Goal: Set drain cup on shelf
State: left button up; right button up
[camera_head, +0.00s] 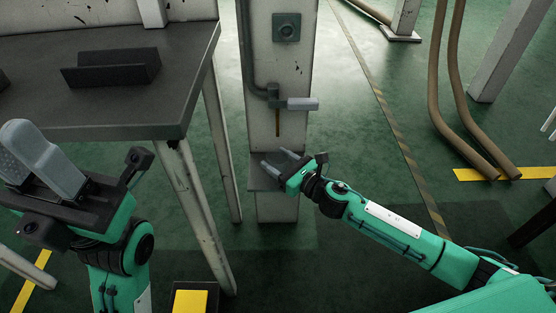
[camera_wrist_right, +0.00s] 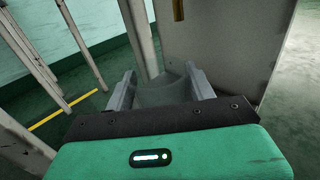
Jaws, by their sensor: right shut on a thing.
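My right gripper (camera_head: 275,160) is in front of the white column, at the small grey shelf (camera_head: 262,183) low on it. In the right wrist view, the gripper (camera_wrist_right: 162,85) is shut on a dull grey cup (camera_wrist_right: 164,92), with one finger on each side. The cup is hard to make out in the head view. A valve (camera_head: 273,98) with a grey handle and a short brown pipe sits on the column above the gripper. Whether the cup touches the shelf cannot be told. My left gripper (camera_head: 42,150) is at the left, its grey fingers together and empty.
A dark worktable (camera_head: 120,105) with a black angled bracket (camera_head: 112,68) stands at the left. The white column (camera_head: 278,65) carries a grey pipe. Brown hoses (camera_head: 447,110) run down at the right. Green floor is open between column and hoses.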

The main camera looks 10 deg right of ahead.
aim_at(286, 167)
jog(key=shift+f, duration=0.2)
jog(key=o, duration=1.5)
jog(key=shift+b+v, duration=0.3)
jog(key=shift+v, duration=2.4)
jog(key=shift+b+v, duration=0.75)
jog(key=shift+v, duration=2.05)
jog(key=shift+r, duration=0.1)
